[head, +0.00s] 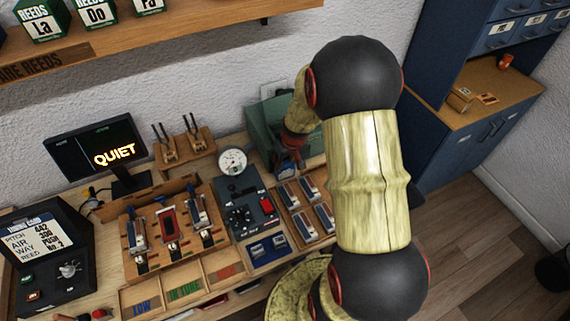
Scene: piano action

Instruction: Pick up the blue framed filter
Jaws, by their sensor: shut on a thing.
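My gripper (289,160) is at the end of my arm, in front of the green box on the bench, and points down. It is small and partly hidden in the head view. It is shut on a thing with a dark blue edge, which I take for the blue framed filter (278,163). Most of that thing is hidden by the fingers and the box's shade, so its face does not show. I cannot tell whether it touches the box or the bench.
A green box (262,122) stands behind my gripper. A wooden tray (327,231) with several grey-and-blue parts, a dark control panel (244,197) and a round gauge (232,162) lie close by. A screen (98,150) reading QUIET stands left. A reed shelf (170,38) hangs above.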

